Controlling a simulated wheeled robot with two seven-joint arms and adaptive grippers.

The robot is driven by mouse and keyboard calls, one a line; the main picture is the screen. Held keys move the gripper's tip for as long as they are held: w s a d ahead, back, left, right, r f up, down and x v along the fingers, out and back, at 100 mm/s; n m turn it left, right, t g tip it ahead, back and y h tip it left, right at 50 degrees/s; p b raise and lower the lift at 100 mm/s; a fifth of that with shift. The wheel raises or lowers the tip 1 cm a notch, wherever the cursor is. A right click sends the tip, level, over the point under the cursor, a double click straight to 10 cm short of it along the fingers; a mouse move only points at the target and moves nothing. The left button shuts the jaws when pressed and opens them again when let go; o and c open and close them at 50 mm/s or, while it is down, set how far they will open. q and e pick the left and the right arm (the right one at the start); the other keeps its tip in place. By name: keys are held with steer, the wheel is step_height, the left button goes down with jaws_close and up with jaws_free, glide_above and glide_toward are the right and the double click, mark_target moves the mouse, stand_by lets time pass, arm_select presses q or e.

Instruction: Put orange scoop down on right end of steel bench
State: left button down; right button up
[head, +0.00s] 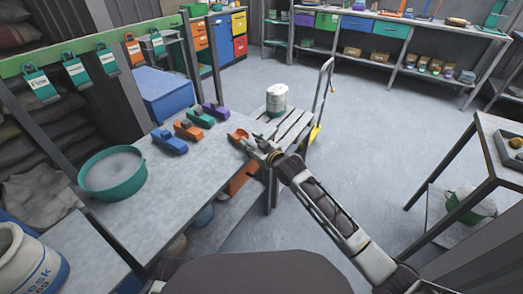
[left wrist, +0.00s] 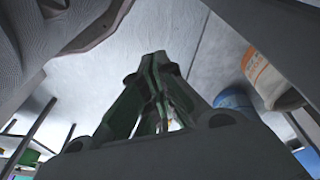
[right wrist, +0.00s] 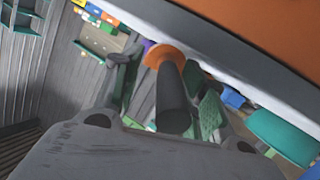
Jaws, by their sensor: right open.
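The orange scoop (head: 237,134) is at the right end of the steel bench (head: 155,195), close to its edge. In the right wrist view its dark handle (right wrist: 172,100) runs between the fingers, with the orange part (right wrist: 163,54) beyond. My right gripper (head: 254,143) is open around the handle; whether a finger touches it, I cannot tell. My left gripper (left wrist: 158,75) shows only in the left wrist view, its fingers drawn together with nothing seen between them.
Blue (head: 170,142), orange-brown (head: 188,130), green (head: 201,117) and purple (head: 216,110) pieces stand in a row on the bench. A green round tray (head: 85,188) of pale powder is at left. A white tin (head: 277,97) stands on a slatted surface beyond the bench end.

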steer(key=shift+v, duration=0.85)
arm_select(q)
steer(key=f, duration=0.1)
steer(key=f+p, duration=0.1)
steer(key=s+f+p, duration=0.1)
steer(key=shift+s+a+f+g, duration=0.1)
steer(key=shift+a+f+g, duration=0.1)
steer(key=shift+a+g, duration=0.15)
arm_select(e)
steer(key=v, duration=1)
arm_select(q)
steer(key=shift+w+r, duration=0.1)
steer(key=shift+w, duration=0.15)
steer(key=shift+s, duration=0.15)
